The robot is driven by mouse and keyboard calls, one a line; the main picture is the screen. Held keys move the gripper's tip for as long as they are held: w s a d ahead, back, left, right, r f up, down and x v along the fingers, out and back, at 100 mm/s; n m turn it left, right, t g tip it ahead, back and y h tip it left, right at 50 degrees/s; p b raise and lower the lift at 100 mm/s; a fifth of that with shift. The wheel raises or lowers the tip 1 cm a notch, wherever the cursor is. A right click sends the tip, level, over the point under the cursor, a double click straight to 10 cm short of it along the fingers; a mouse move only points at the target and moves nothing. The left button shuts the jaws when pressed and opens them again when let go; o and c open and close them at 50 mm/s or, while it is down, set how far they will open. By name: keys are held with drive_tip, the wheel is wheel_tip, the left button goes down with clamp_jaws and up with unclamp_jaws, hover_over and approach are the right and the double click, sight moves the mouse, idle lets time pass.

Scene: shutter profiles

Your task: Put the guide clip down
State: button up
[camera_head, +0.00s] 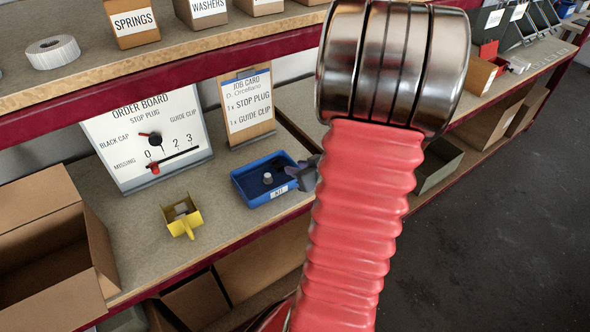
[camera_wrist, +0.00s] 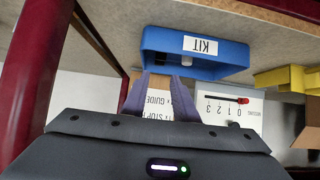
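The blue KIT tray (camera_head: 252,199) is on the bench below the job card. A small pale cylinder (camera_head: 268,178) stands in it; its pale end also shows in the wrist view (camera_wrist: 187,61). My gripper (camera_head: 303,174) is at the tray's right end in the head view. In the wrist view its two dark fingers (camera_wrist: 164,82) are apart, with the job card showing through the gap and the tray just past the tips. I cannot make out the guide clip in either view. Part of the tray's inside is hidden.
A yellow scoop (camera_head: 184,222) with a grey piece inside is left of the tray. The order board (camera_head: 145,140) and job card (camera_head: 247,103) stand behind. An open cardboard box (camera_head: 50,250) is at the left. Bench between scoop and tray is clear.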

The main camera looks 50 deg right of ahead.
drive_tip(key=w+a+r+g+h, duration=0.1)
drive_tip(key=w+a+r+g, duration=0.1)
drive_tip(key=a+r, duration=0.45)
drive_tip(key=w+a+r+g+h, duration=0.1)
drive_tip(key=w+a+r+h, duration=0.15)
drive_tip(key=a+r, duration=0.35)
drive_tip(key=s+a+r+n+y, duration=0.1)
drive_tip(key=s+a+y, duration=0.1)
drive_tip(key=a, duration=0.5)
drive_tip(key=s+a+r+n+g+y, duration=0.1)
drive_tip(key=s+a+r+y, duration=0.1)
drive_tip(key=s+a, duration=0.3)
drive_tip(key=s+a+r+n+g+y, duration=0.1)
drive_tip(key=s+a, duration=0.3)
drive_tip(key=a, duration=0.7)
drive_tip(key=shift+a+r+y, duration=0.2)
drive_tip(key=shift+r+y, duration=0.55)
drive_tip(key=shift+s, duration=0.1)
